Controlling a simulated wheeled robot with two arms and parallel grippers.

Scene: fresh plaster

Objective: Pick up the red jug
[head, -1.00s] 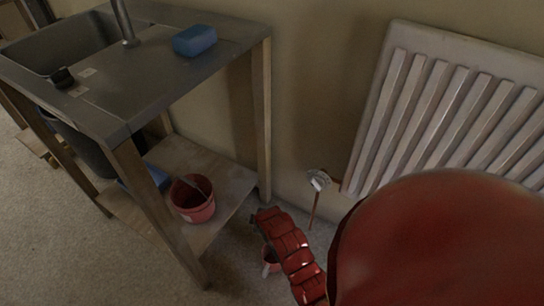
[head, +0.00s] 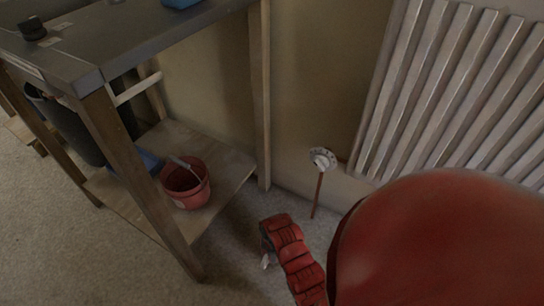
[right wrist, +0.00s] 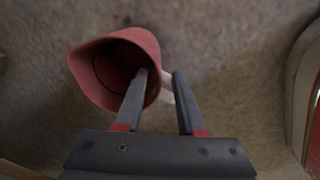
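The red jug (right wrist: 86,66) is at the left centre of the right wrist view, its dark mouth facing the camera. A pale strip (right wrist: 167,90) beside it looks like its handle. My right gripper (right wrist: 159,74) is open. One finger overlaps the jug's mouth and the other is outside it, with the rim and pale strip between them. I cannot tell whether they touch. In the head view my right arm hides the jug, except perhaps a small white bit (head: 265,262). My left gripper is not in view.
A workbench with a lower shelf (head: 228,178) stands at the left, holding a red bucket (head: 186,200). A white radiator (head: 440,90) is on the wall at the right. A thin brown stick with a whitish head (head: 322,158) leans at the wall. Bare floor lies between.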

